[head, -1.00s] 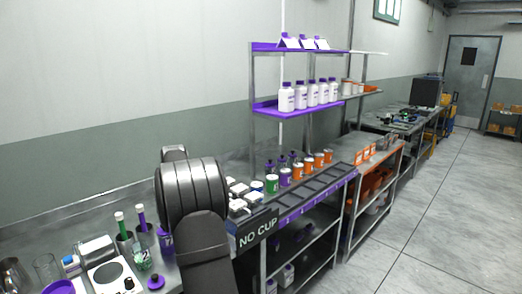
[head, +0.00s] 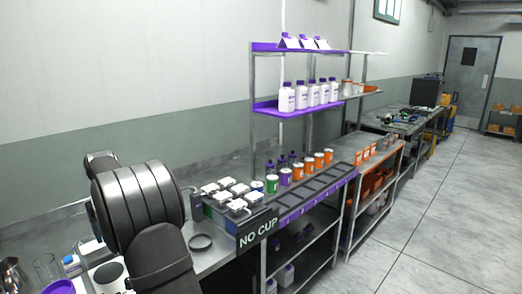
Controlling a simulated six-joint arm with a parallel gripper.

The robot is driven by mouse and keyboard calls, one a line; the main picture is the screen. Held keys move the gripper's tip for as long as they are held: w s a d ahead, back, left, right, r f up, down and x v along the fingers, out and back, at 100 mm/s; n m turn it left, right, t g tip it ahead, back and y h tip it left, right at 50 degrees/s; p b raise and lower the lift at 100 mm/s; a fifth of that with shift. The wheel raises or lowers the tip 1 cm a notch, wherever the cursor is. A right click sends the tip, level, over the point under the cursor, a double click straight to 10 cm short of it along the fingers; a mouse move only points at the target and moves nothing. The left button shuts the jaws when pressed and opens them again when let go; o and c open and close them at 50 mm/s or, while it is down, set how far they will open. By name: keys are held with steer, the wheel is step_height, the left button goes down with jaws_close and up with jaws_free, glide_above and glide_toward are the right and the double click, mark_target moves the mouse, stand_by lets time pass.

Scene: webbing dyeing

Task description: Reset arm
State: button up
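My arm, a thick dark grey ribbed joint with its links, rises in the lower left of the head view, in front of the steel bench (head: 212,258). Its end is not visible, so my gripper is not in view. I cannot see whether it holds anything. The arm hides part of the bench's left half and some of the equipment there.
White-topped devices (head: 238,205) stand right of my arm, by a "NO CUP" sign (head: 258,231) and a dark ring (head: 201,243). Jars (head: 271,184) line the bench behind a dark slotted tray (head: 318,188). White bottles (head: 287,98) fill a purple shelf (head: 268,108). The floor (head: 440,220) at right is clear.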

steer(key=s+a+f, duration=0.2)
steer(key=s+a, duration=0.3)
steer(key=a, duration=0.2)
steer(key=s+a+f+n, duration=0.1)
steer(key=s+a+f, duration=0.1)
steer(key=s+a, duration=0.3)
steer(key=shift+s+a+f, duration=0.15)
steer(key=shift+a+f, duration=0.15)
steer(key=shift+a, duration=0.7)
steer(key=w+d+r+m, duration=0.1)
steer(key=w+d+r, duration=0.3)
steer(key=w+d, duration=0.8)
steer(key=d, duration=0.3)
steer(key=shift+d+r, duration=0.15)
steer(key=shift+d, duration=0.15)
steer(key=shift+s+a, duration=0.1)
steer(key=shift+s, duration=0.05)
